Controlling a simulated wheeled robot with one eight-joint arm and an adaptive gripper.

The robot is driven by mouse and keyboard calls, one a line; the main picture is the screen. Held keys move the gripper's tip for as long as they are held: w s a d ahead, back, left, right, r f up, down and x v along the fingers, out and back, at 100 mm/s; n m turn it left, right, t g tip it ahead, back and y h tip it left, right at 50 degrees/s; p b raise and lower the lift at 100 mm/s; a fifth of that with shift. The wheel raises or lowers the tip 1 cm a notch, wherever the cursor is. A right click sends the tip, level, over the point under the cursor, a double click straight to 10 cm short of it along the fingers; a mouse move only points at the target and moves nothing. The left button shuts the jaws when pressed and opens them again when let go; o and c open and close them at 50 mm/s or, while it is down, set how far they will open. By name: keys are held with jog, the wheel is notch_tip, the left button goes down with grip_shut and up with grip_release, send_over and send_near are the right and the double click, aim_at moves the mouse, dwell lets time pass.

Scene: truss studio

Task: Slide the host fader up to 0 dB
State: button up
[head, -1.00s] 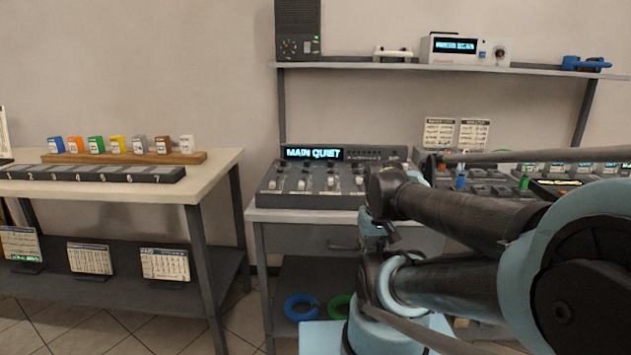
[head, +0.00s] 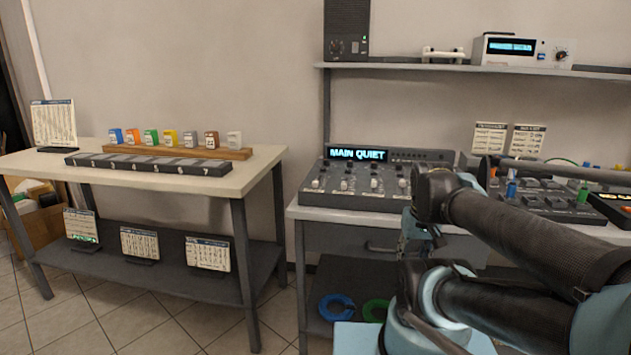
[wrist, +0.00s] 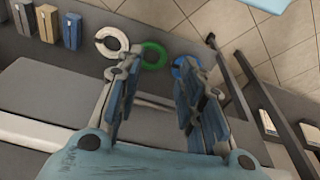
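The mixer (head: 358,182) with its row of faders stands on the desk in the middle of the head view. Its display (head: 357,154) reads "MAIN QUIET". Several light fader caps sit near its front edge; which one is the host fader is too small to read. My arm hides the mixer's right end. My gripper (wrist: 152,88) shows in the wrist view with its two fingers apart and nothing between them. It points down past a grey surface toward the lower shelf, away from the faders.
A left table (head: 245,182) carries colored blocks (head: 163,138) on a wooden rack and a numbered strip. In the wrist view, white (wrist: 112,40), green (wrist: 153,56) and blue (wrist: 184,67) rings lie beyond the fingers. Other panels (head: 545,200) stand right of the mixer.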

jog(key=w+a+r, duration=0.3)
jog(key=w+r, duration=0.4)
jog(key=r, duration=0.3)
notch_tip(320, 180, up, 20)
jog(key=f+m+g, duration=0.1)
jog(key=g, duration=0.1)
send_over(315, 184)
jog(key=w, duration=0.3)
notch_tip(315, 184, down, 17)
jog(key=shift+s+r, duration=0.1)
jog(key=shift+s, duration=0.05)
grip_shut()
